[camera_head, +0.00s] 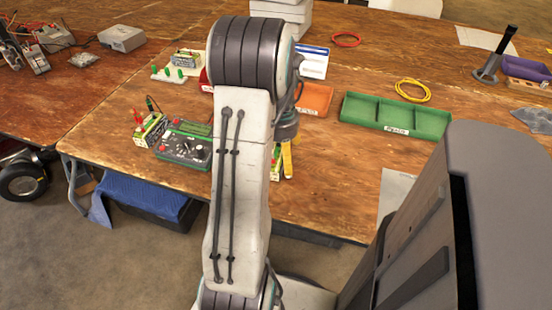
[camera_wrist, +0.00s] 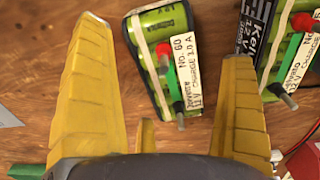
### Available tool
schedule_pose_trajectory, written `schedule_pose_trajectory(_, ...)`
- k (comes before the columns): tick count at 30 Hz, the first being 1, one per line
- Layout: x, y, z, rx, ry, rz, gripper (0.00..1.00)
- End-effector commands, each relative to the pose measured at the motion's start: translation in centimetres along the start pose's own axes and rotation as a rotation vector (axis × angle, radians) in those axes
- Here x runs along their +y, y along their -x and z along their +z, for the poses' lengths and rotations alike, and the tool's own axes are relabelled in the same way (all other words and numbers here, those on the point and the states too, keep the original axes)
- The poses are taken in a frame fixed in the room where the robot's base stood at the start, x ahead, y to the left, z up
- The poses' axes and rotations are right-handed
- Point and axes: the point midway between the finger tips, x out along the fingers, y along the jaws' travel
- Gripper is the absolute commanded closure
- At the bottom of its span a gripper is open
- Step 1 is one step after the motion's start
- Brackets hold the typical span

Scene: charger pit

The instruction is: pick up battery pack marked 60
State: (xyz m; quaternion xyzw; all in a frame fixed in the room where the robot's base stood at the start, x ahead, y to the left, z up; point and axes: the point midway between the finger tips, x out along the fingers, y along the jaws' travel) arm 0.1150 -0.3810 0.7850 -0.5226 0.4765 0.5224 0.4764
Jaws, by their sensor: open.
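In the wrist view, the battery pack marked NO. 60 (camera_wrist: 160,55) has green cells, a pale band, a white label, and red and green terminals with metal tips. It lies between my gripper's (camera_wrist: 170,85) two yellow fingers, which are apart, with wood showing on both sides of it. My gripper is open and not closed on it. In the head view, my gripper (camera_head: 287,160) shows only as a yellow finger below the arm. A yellow-green pack edge (camera_head: 275,157) shows beside it, mostly hidden by my arm; its number is unreadable there.
A second battery pack (camera_wrist: 289,45) is close to my right finger in the wrist view. In the head view, a green tester (camera_head: 185,145) and another pack (camera_head: 150,130) stand left of my arm. An orange tray (camera_head: 316,98) and green tray (camera_head: 395,116) lie behind.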

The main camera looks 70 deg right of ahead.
Motion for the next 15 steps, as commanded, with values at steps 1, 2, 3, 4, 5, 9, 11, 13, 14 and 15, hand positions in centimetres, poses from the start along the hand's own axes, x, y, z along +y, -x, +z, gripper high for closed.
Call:
schedule_pose_trajectory(1,0.00,0.01,0.00,0.000,0.000,0.000,0.03)
schedule_pose_trajectory(2,0.00,0.01,0.00,0.000,0.000,0.000,0.06)
schedule_pose_trajectory(3,0.00,0.01,0.00,0.000,0.000,0.000,0.10)
schedule_pose_trajectory(4,0.00,0.01,0.00,0.000,0.000,0.000,0.12)
schedule_pose_trajectory(5,0.00,0.01,0.00,0.000,0.000,0.000,0.15)
schedule_pose_trajectory(9,0.00,0.02,0.00,0.000,0.000,0.000,0.28)
schedule_pose_trajectory(11,0.00,0.02,0.00,0.000,0.000,0.000,0.33)
schedule_pose_trajectory(13,0.00,0.02,0.00,0.000,0.000,0.000,0.39)
schedule_pose_trajectory(14,0.00,0.02,0.00,0.000,0.000,0.000,0.42)
schedule_pose_trajectory(15,0.00,0.02,0.00,0.000,0.000,0.000,0.45)
